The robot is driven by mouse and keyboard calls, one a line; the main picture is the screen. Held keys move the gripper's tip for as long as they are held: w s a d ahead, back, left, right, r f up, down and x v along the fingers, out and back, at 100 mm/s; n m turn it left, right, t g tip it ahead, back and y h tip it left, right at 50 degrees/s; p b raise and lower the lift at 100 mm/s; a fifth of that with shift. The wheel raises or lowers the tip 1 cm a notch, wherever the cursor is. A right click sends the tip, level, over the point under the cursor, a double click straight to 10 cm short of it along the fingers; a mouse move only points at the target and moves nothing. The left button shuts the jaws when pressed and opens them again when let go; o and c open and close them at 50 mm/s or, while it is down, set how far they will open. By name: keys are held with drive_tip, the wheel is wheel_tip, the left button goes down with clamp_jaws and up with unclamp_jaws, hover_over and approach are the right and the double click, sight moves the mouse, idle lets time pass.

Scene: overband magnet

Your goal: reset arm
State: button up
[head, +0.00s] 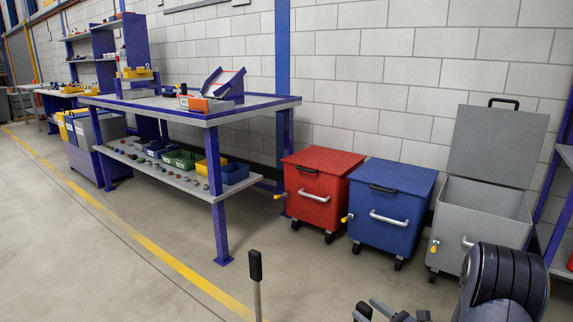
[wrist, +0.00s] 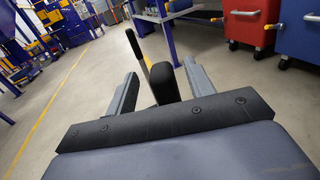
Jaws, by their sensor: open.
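My gripper (head: 388,311) shows at the bottom edge of the head view, right of centre, and is partly cut off by the frame. My dark, ribbed arm link is to its right. In the wrist view my gripper (wrist: 161,72) has its two grey fingers spread wide apart. Dark bar-like pieces show between and beyond the fingers. I cannot tell whether they touch anything. No held object is visible.
A black-topped grey lever (head: 256,272) stands at the bottom centre. A blue workbench (head: 250,106) holds bins. A red bin (head: 318,175), a blue bin (head: 395,190) and an open grey bin (head: 480,225) line the wall.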

sight(357, 304)
drive_tip(key=p+v, duration=0.2)
drive_tip(key=v, duration=0.5)
drive_tip(key=b+x, duration=0.3)
drive_tip(key=x, duration=0.7)
drive_tip(key=shift+a+f+b, duration=0.1)
drive_tip(key=shift+a+b, duration=0.05)
drive_tip(key=shift+b, duration=0.15)
wheel_tip(357, 304, up, 10)
drive_tip(key=p, duration=0.7)
drive_tip(key=shift+w+r, duration=0.1)
drive_tip(key=shift+r, duration=0.15)
drive_tip(key=a+r+m+t+h+p, duration=0.1)
drive_tip(key=r+p, duration=1.1)
drive_tip(key=s+a+r+m+t+h+p, duration=0.1)
drive_tip(key=a+r+m+h+p, duration=0.1)
drive_tip(key=r+p, duration=1)
drive_tip(key=shift+s+a+r, duration=0.15)
drive_tip(key=shift+s+r, duration=0.1)
drive_tip(key=shift+r, duration=0.1)
